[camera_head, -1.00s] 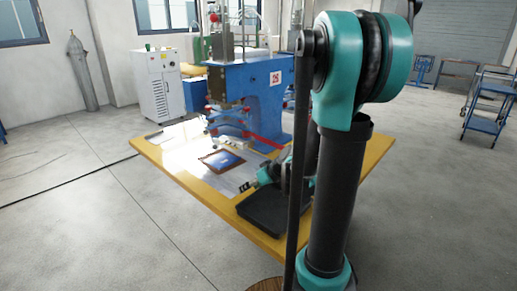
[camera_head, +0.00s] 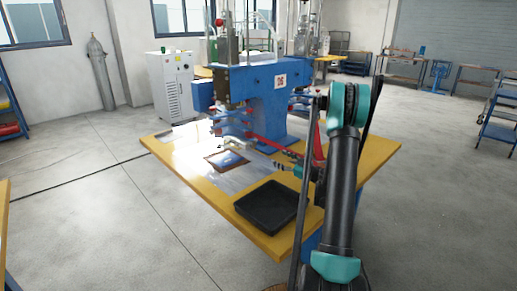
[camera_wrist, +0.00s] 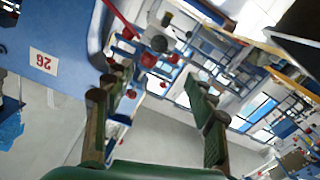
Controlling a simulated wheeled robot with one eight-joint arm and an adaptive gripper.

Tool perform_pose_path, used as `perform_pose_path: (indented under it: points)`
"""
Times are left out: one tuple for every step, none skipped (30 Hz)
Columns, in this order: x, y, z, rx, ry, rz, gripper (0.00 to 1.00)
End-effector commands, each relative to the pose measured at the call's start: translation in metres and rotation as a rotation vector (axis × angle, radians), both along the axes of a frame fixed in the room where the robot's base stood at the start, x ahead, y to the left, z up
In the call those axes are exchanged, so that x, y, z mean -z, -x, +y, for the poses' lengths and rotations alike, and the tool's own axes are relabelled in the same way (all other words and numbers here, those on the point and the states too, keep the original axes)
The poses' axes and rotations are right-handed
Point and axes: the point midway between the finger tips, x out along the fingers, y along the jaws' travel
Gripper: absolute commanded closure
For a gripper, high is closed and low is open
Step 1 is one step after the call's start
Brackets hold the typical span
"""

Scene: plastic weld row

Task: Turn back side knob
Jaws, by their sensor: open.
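The blue welding machine (camera_head: 262,88) stands on the yellow table and carries a numbered label; its blue side also fills the left of the wrist view (camera_wrist: 50,30). Several small red knobs sit on its fittings. I cannot tell for certain which is the back side knob. My gripper (camera_wrist: 155,85) is open, with nothing between its fingers and the knobs apart from it. In the head view my gripper (camera_head: 284,166) is low beside the machine, small and partly unclear.
A black tray (camera_head: 250,213) lies at the table's front edge (camera_head: 215,213). A brown-framed blue piece (camera_head: 226,161) lies on the bright work surface. A white cabinet (camera_head: 172,84) and a gas cylinder (camera_head: 100,74) stand behind. The floor to the left is mostly clear.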

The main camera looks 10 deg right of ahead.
Motion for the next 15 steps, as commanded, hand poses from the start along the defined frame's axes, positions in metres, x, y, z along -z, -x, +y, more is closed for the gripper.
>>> perform_pose_path:
  points:
    - [0.001,-0.002,0.000,0.001,0.001,-0.006,0.44]
    - [0.001,-0.003,0.001,0.001,0.001,-0.008,0.44]
    - [0.000,-0.006,0.003,0.001,0.002,-0.008,0.44]
    - [0.001,-0.008,0.004,0.001,0.002,-0.008,0.44]
    - [0.001,-0.011,0.007,0.000,0.001,-0.007,0.44]
    - [0.001,-0.015,0.011,-0.001,0.001,-0.007,0.44]
    - [0.001,-0.019,0.014,-0.001,0.001,-0.007,0.44]
    - [0.001,-0.023,0.017,-0.001,0.001,-0.007,0.44]
    - [0.001,-0.030,0.021,-0.001,0.001,-0.007,0.44]
    - [0.001,-0.034,0.025,-0.002,0.001,-0.007,0.44]
    - [0.001,-0.039,0.029,-0.002,0.001,-0.006,0.44]
    - [0.000,-0.046,0.033,-0.001,0.001,-0.005,0.44]
    - [0.000,-0.051,0.037,-0.002,0.001,-0.006,0.44]
    - [0.000,-0.055,0.040,-0.002,0.001,-0.005,0.44]
    - [0.000,-0.062,0.045,-0.001,0.001,-0.005,0.44]
